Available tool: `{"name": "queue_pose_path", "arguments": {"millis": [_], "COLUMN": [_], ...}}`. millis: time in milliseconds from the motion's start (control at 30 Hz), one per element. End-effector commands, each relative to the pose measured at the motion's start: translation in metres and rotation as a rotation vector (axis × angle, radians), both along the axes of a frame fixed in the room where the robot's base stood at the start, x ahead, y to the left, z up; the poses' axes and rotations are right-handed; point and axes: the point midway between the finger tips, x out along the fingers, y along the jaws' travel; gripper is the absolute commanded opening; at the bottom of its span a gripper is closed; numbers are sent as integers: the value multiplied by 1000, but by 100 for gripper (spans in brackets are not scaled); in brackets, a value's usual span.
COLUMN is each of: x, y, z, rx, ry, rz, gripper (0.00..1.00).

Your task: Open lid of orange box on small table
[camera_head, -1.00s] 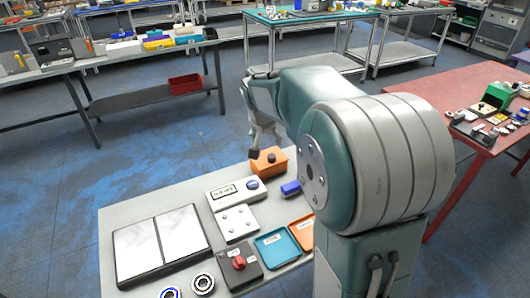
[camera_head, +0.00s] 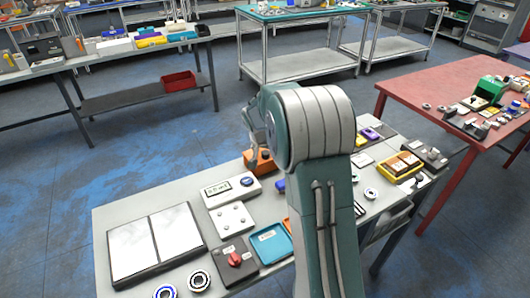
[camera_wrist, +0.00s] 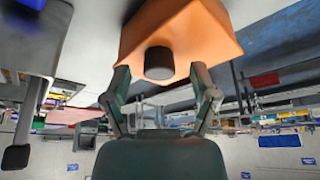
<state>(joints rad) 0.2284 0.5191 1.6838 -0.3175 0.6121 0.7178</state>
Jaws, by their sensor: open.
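The orange box (camera_head: 263,166) sits on the grey small table near its far edge, partly hidden behind my arm in the head view. In the wrist view the orange box (camera_wrist: 195,30) fills the top middle, with a dark round knob (camera_wrist: 159,63) on its near face. My gripper (camera_wrist: 163,77) is open and empty. Its two fingertips are at either side of the knob, just short of the box; I cannot tell whether they touch it. In the head view the gripper is mostly hidden by my arm. The lid seam is not visible.
Beside the box on the table are a white device with a display (camera_head: 231,190), a white panel (camera_head: 231,217), a blue tray (camera_head: 271,244), and a grey box with a red knob (camera_head: 234,257). A two-panel board (camera_head: 152,242) lies left. A yellow tray (camera_head: 402,174) is at right.

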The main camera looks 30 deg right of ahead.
Motion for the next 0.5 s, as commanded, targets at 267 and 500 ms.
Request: {"name": "queue_pose_path", "arguments": {"millis": [267, 500], "x": [2, 2], "y": [-2, -1], "z": [-6, -5], "rx": [0, 0], "ry": [-1, -1], "rz": [0, 0], "gripper": [76, 5]}}
